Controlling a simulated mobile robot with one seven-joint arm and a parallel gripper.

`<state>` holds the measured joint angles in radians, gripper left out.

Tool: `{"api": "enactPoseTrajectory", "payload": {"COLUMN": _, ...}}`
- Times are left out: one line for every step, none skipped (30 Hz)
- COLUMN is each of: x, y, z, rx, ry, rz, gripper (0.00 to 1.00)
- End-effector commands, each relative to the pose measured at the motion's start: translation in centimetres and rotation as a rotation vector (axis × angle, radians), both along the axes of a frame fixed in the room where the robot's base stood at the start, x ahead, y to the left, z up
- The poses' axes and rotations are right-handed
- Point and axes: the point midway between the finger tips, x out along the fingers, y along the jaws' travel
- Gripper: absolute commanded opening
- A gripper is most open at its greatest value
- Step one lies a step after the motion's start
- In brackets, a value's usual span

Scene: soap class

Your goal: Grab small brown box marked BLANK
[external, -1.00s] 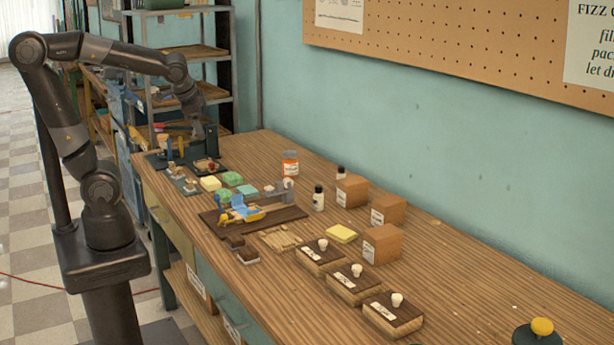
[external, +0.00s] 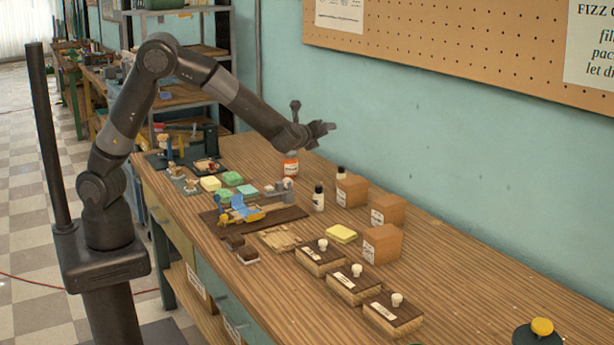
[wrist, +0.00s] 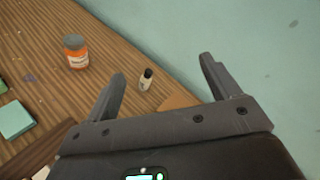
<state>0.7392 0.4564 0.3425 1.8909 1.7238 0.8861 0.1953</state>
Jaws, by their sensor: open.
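Three small brown boxes with white labels stand on the workbench: a back box (external: 354,189), a middle box (external: 391,208) and a front box (external: 386,241). The labels are too small to read, so I cannot tell which is marked BLANK. My gripper (external: 325,128) is raised above the bench, up and to the left of the boxes. In the wrist view my gripper (wrist: 162,70) is open and empty. A brown box corner (wrist: 178,102) shows there, mostly hidden behind my gripper.
A small dark-capped bottle (external: 318,199) and an orange jar (external: 290,164) stand near the boxes. A yellow block (external: 341,233) and several dark-lidded boxes with white knobs (external: 354,286) lie in front. The teal wall (external: 450,150) rises behind.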

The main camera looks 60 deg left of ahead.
Motion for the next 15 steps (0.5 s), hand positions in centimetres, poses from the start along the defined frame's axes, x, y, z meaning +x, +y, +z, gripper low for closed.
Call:
{"api": "enactPoseTrajectory", "payload": {"x": 1.0, "y": -2.6, "z": -1.1, "rx": 0.076, "ry": 0.003, "rz": -0.067, "gripper": 0.82}}
{"api": "enactPoseTrajectory", "payload": {"x": 1.6, "y": -4.0, "z": -1.6, "rx": 0.121, "ry": 0.002, "rz": -0.107, "gripper": 0.82}}
{"api": "enactPoseTrajectory", "payload": {"x": 2.2, "y": -6.0, "z": -2.3, "rx": 0.183, "ry": -0.001, "rz": -0.16, "gripper": 0.82}}
{"api": "enactPoseTrajectory", "payload": {"x": 2.7, "y": -7.5, "z": -2.8, "rx": 0.228, "ry": -0.003, "rz": -0.2, "gripper": 0.82}}
{"api": "enactPoseTrajectory", "payload": {"x": 3.0, "y": -9.1, "z": -3.4, "rx": 0.274, "ry": -0.006, "rz": -0.242, "gripper": 0.82}}
{"api": "enactPoseTrajectory", "payload": {"x": 3.4, "y": -11.1, "z": -4.2, "rx": 0.332, "ry": -0.009, "rz": -0.293, "gripper": 0.82}}
{"api": "enactPoseTrajectory", "payload": {"x": 3.7, "y": -12.5, "z": -4.8, "rx": 0.374, "ry": -0.013, "rz": -0.329, "gripper": 0.82}}
{"api": "enactPoseTrajectory", "payload": {"x": 3.8, "y": -13.9, "z": -5.3, "rx": 0.412, "ry": -0.017, "rz": -0.364, "gripper": 0.82}}
{"api": "enactPoseTrajectory", "payload": {"x": 4.0, "y": -15.6, "z": -6.0, "rx": 0.46, "ry": -0.022, "rz": -0.408, "gripper": 0.82}}
{"api": "enactPoseTrajectory", "payload": {"x": 4.0, "y": -16.8, "z": -6.6, "rx": 0.493, "ry": -0.026, "rz": -0.437, "gripper": 0.82}}
{"api": "enactPoseTrajectory", "payload": {"x": 4.1, "y": -17.8, "z": -7.0, "rx": 0.522, "ry": -0.029, "rz": -0.464, "gripper": 0.82}}
{"api": "enactPoseTrajectory", "payload": {"x": 4.1, "y": -19.0, "z": -7.5, "rx": 0.556, "ry": -0.034, "rz": -0.494, "gripper": 0.82}}
{"api": "enactPoseTrajectory", "payload": {"x": 4.1, "y": -19.8, "z": -7.9, "rx": 0.578, "ry": -0.036, "rz": -0.514, "gripper": 0.82}}
{"api": "enactPoseTrajectory", "payload": {"x": 4.0, "y": -20.4, "z": -8.2, "rx": 0.596, "ry": -0.039, "rz": -0.53, "gripper": 0.82}}
{"api": "enactPoseTrajectory", "payload": {"x": 4.0, "y": -21.0, "z": -8.5, "rx": 0.615, "ry": -0.042, "rz": -0.547, "gripper": 0.82}}
